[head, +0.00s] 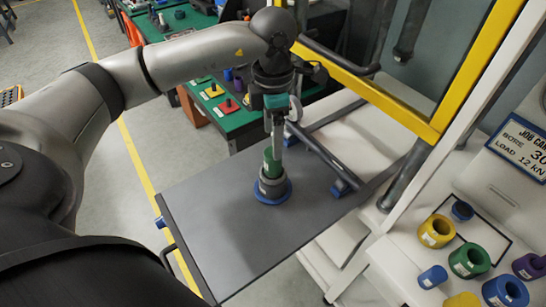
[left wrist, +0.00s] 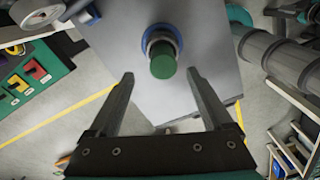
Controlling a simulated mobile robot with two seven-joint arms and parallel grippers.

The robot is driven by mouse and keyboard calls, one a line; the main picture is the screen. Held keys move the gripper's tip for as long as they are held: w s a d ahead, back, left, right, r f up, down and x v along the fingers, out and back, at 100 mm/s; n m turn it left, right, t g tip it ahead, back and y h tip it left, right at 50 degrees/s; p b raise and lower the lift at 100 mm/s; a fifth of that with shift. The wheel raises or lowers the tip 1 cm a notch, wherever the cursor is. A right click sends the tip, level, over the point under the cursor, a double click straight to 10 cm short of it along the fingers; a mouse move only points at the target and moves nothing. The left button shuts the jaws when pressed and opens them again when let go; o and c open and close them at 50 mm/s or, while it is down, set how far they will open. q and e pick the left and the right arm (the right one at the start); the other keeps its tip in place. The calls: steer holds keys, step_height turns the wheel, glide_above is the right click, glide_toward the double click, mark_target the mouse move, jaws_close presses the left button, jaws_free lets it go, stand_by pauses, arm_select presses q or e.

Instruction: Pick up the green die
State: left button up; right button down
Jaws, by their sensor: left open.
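A green cylinder (head: 270,160) stands upright in a grey collar (head: 271,183) on a blue round base (head: 272,196), on a grey plate. In the left wrist view the green cylinder (left wrist: 163,66) shows end-on, slightly past the fingertips, with the blue ring (left wrist: 160,38) around its foot. A green ring-shaped piece (head: 469,261) stands on the white surface at right. My left gripper (head: 279,142) points down over the green cylinder; its fingers (left wrist: 160,76) are spread and nothing is gripped. Whether the fingertips reach down beside the cylinder is unclear. My right gripper is not in view.
The grey plate (head: 220,235) is otherwise mostly bare. A dark bar (head: 325,158) and a yellow frame (head: 400,105) stand close to the right of my gripper. Yellow (head: 437,231), blue (head: 505,291) and purple pieces share the white surface. A green bench (head: 235,118) lies behind.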

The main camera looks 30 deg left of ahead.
mark_target(273, 162)
arm_select(q)
steer(key=shift+s+d+f+p, duration=0.1)
steer(key=shift+f+p, duration=0.15)
steer(key=shift+f, duration=1.75)
steer(key=shift+d+f+p, duration=0.1)
steer(key=shift+f+p, duration=0.15)
steer(key=shift+f, duration=1.7)
jaws_close()
